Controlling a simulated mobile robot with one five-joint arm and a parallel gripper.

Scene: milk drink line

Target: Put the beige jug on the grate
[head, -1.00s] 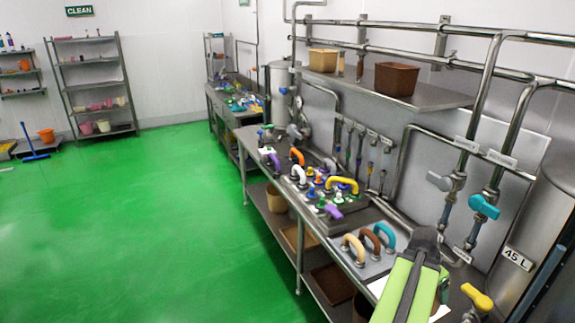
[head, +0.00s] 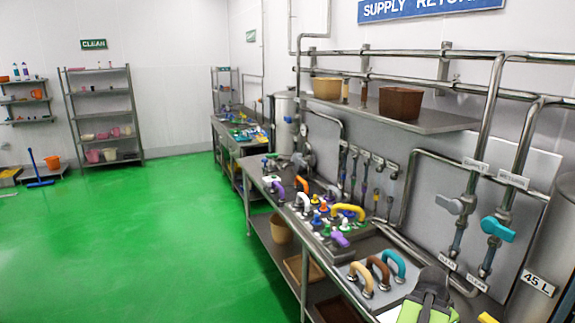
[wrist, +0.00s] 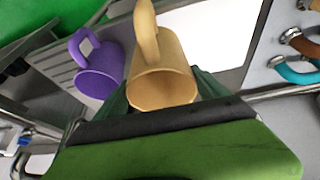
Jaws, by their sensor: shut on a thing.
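The beige jug (wrist: 165,83) is in the middle of the wrist view, its handle pointing up in the picture and its open mouth facing the camera. My gripper (wrist: 160,98) is shut on it, with dark green fingers showing at both sides. A grey slatted grate (wrist: 57,75) lies at the left of the wrist view, beside and beyond the jug. A purple jug (wrist: 99,86) is at the grate. The beige jug appears apart from the purple one. In the head view my gripper shows only partly at the lower right, and the held jug is hidden.
A white sheet (wrist: 225,35) lies right of the held jug. The bench carries several coloured pipe loops, including a teal one (head: 393,263), and several small fittings. Pipes with a teal valve (head: 497,229) rise behind. A shelf (head: 425,121) holds a brown bin (head: 400,103).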

